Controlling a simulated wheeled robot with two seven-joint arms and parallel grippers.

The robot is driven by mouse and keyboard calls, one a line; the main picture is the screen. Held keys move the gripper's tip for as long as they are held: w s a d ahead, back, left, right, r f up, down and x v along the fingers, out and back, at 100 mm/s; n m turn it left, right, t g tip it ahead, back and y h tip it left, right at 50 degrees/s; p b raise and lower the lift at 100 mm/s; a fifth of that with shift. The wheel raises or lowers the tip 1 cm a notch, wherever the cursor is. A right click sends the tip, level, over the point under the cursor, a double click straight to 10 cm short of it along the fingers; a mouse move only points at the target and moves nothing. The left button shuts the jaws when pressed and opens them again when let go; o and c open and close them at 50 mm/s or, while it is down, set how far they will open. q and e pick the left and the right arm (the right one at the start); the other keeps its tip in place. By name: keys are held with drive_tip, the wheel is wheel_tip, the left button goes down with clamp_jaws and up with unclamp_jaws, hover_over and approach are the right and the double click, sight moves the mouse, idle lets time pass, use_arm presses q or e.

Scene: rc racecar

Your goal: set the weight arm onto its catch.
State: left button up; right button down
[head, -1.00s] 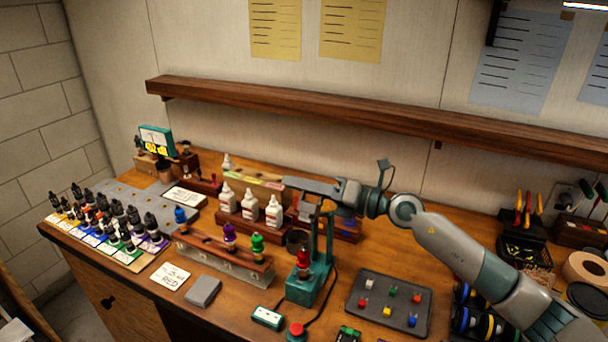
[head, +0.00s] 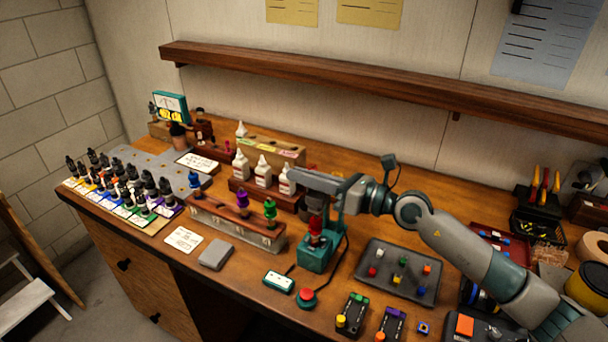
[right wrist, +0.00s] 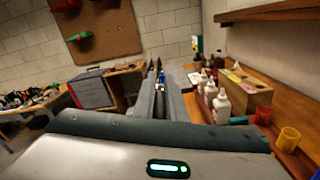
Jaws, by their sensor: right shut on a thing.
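The teal press stand (head: 316,258) stands on the bench with a red piece (head: 316,230) upright on it. My right gripper (head: 298,178) reaches in from the right, above the stand, with its long grey fingers pointing left. It is shut on the weight arm, which its fingers mostly hide in the head view. A dark, round part shows just under the fingers, above the red piece. The catch cannot be made out. In the right wrist view the gripper's fingers (right wrist: 160,100) run forward, close together. My left gripper is not in view.
White bottles (head: 262,172) stand in a rack behind and left of the stand. A dark tray (head: 400,272) of coloured pieces lies right. A red button (head: 306,296) is in front. A shelf (head: 380,85) runs along the wall.

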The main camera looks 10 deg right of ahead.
drive_tip(key=shift+s+a+f, duration=0.1)
drive_tip(key=shift+f, duration=0.1)
drive_tip(key=c, duration=1.8)
unclamp_jaws()
drive_tip(key=shift+c, duration=0.2)
drive_tip(key=shift+r, duration=0.1)
use_arm(q)
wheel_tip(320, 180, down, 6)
drive_tip(key=b, duration=0.6)
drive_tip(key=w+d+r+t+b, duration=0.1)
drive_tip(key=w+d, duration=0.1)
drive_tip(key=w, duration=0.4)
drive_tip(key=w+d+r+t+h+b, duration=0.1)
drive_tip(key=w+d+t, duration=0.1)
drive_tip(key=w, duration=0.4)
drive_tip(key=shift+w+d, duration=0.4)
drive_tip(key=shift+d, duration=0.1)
use_arm(e)
drive_tip(key=v, duration=1.7)
drive_tip(key=shift+d, duration=0.25)
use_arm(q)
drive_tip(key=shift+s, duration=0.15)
use_arm(e)
drive_tip(key=shift+s, duration=0.2)
